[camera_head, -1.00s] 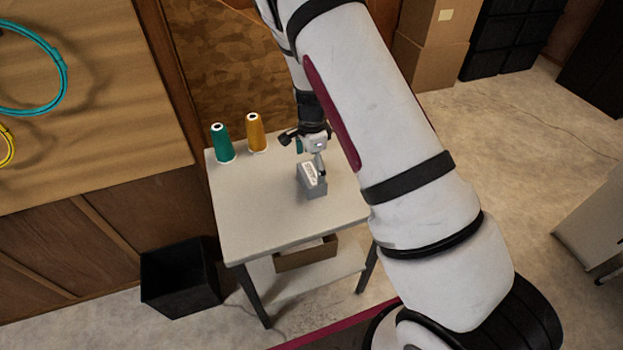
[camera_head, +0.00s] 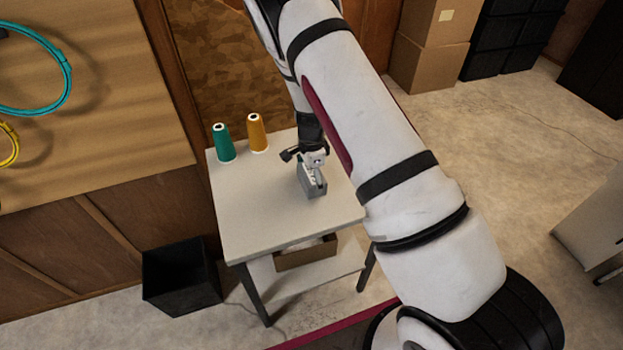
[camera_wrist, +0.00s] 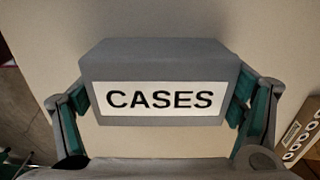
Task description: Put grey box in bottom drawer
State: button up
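The grey box (camera_head: 316,190) stands on the light table top. In the wrist view the grey box (camera_wrist: 160,55) shows a white label reading CASES. My gripper (camera_head: 313,170) is down at the box, and its fingers (camera_wrist: 160,103) with green pads stand on either side of it. The pads are at or very near the box's sides; I cannot tell if they press on it. No drawer is clearly seen; a pale cabinet (camera_head: 597,222) is cut off at the right edge.
Green (camera_head: 223,143) and orange (camera_head: 257,134) thread cones stand at the table's back. An open cardboard box (camera_head: 305,258) sits on the shelf below. A black bin (camera_head: 181,279) is left of the table (camera_head: 250,215).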

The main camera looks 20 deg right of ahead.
aim_at(312, 174)
jog(key=shift+c, duration=0.6)
jog(key=shift+r, duration=0.15)
jog(key=shift+r, duration=0.65)
jog(key=shift+s+r+b, duration=0.2)
jog(key=shift+r+b, duration=0.15)
jog(key=shift+r, duration=0.7)
jog(key=s, duration=0.5)
jog(key=s+r, duration=0.1)
jog(key=s, duration=0.9)
jog(key=shift+s+a+r, duration=0.15)
jog(key=shift+s+a, duration=0.1)
jog(key=shift+a, duration=0.05)
jog(key=w+a+r+n, duration=0.2)
jog(key=w+r+n, duration=0.7)
jog(key=n, duration=0.9)
jog(key=shift+w+a+r, duration=0.15)
jog(key=shift+w+a, duration=0.05)
jog(key=shift+w, duration=0.7)
